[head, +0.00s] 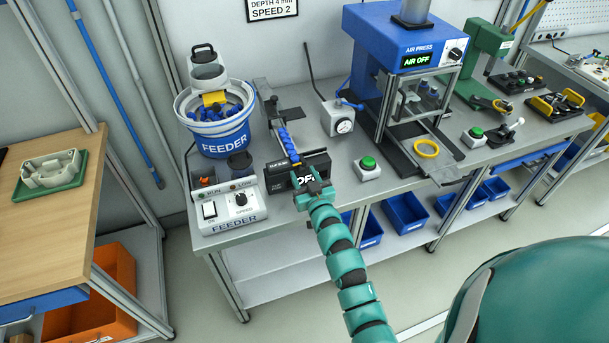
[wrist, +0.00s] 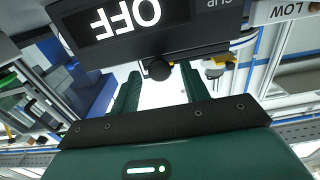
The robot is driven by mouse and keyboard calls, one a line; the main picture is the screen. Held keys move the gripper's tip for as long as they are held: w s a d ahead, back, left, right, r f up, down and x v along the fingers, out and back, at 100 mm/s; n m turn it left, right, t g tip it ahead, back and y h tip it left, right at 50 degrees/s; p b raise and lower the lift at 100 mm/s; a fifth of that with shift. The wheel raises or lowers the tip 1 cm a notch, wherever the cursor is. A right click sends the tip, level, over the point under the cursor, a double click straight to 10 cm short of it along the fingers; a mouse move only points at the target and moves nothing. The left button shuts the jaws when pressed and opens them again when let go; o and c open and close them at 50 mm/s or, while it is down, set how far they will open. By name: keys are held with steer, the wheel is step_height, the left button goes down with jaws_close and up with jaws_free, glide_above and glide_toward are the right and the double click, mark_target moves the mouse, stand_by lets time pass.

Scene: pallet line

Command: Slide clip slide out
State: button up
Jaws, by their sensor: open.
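The clip slide unit shows as a black box (head: 318,161) at the front edge of the bench in the head view, with a row of blue pieces (head: 287,142) on the track behind it. In the wrist view its dark face (wrist: 205,32) carries a display reading OFF, upside down. A small round black knob (wrist: 158,70) sticks out from its edge, with a bit of yellow beside it. My gripper (wrist: 161,85) is open, its two green fingers on either side of the knob with gaps. My gripper (head: 312,190) hides part of the box front in the head view.
The feeder bowl (head: 220,138) and its control box (head: 233,208) stand left of the unit. A green button (head: 368,163) sits to the right, then the blue air press (head: 405,38) reading AIR OFF. Blue bins (head: 405,213) are on the shelf below.

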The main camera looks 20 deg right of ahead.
jaws_close()
steer(key=d+b, duration=0.6)
steer(key=d, duration=0.2)
steer(key=shift+w, duration=0.15)
steer(key=shift+a, duration=0.15)
steer(key=shift+c, duration=1)
jaws_free()
steer(key=shift+o, duration=1)
steer(key=shift+d, duration=0.25)
steer(key=shift+a, duration=0.1)
